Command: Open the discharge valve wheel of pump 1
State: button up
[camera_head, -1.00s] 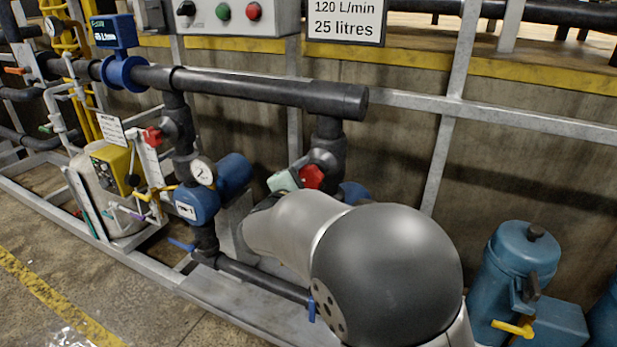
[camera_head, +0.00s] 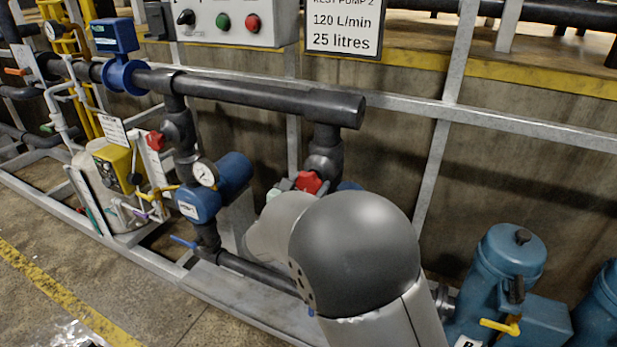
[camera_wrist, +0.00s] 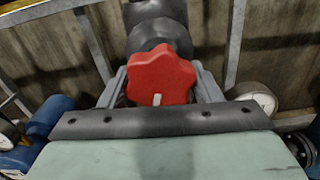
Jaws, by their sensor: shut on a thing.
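A red lobed valve wheel (camera_wrist: 160,76) with a short white mark at its lower edge fills the middle of the wrist view. My gripper (camera_wrist: 161,72) has one grey finger on each side of it and is shut on it. The wheel sits on a dark valve body under the right end of the black pipe. In the head view this wheel (camera_head: 308,182) shows just above my arm, which hides most of my gripper. A second red wheel (camera_head: 155,140) is on the left riser, above a blue pump (camera_head: 200,203) whose label I cannot read clearly.
The black horizontal pipe (camera_head: 260,95) runs above the wheels. A control box (camera_head: 225,20) with buttons and a sign (camera_head: 343,25) are over it. A grey frame post (camera_head: 437,150) stands to the right. Blue canisters (camera_head: 510,265) stand at lower right.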

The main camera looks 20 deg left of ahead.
jog(key=n+p, duration=0.2)
jog(key=n, duration=0.1)
jog(key=n+p, duration=0.2)
jog(key=p, duration=0.1)
jog(key=shift+s+d+r+n, duration=0.1)
jog(key=shift+d+r+n, duration=0.1)
jog(key=shift+n, duration=0.2)
jog(key=n+p, duration=0.5)
jog(key=p, duration=0.1)
jog(key=shift+r, duration=0.1)
jog(key=n+p, duration=0.5)
jog(key=shift+d+r+n+p, duration=0.1)
jog(key=shift+n+p, duration=0.2)
jog(key=shift+n, duration=0.1)
jog(key=n+p, duration=0.3)
jog(key=shift+n, duration=0.4)
jog(key=shift+n+p, duration=0.6)
jog(key=shift+p, duration=0.05)
jog(key=shift+n, duration=0.3)
jog(key=o, duration=1)
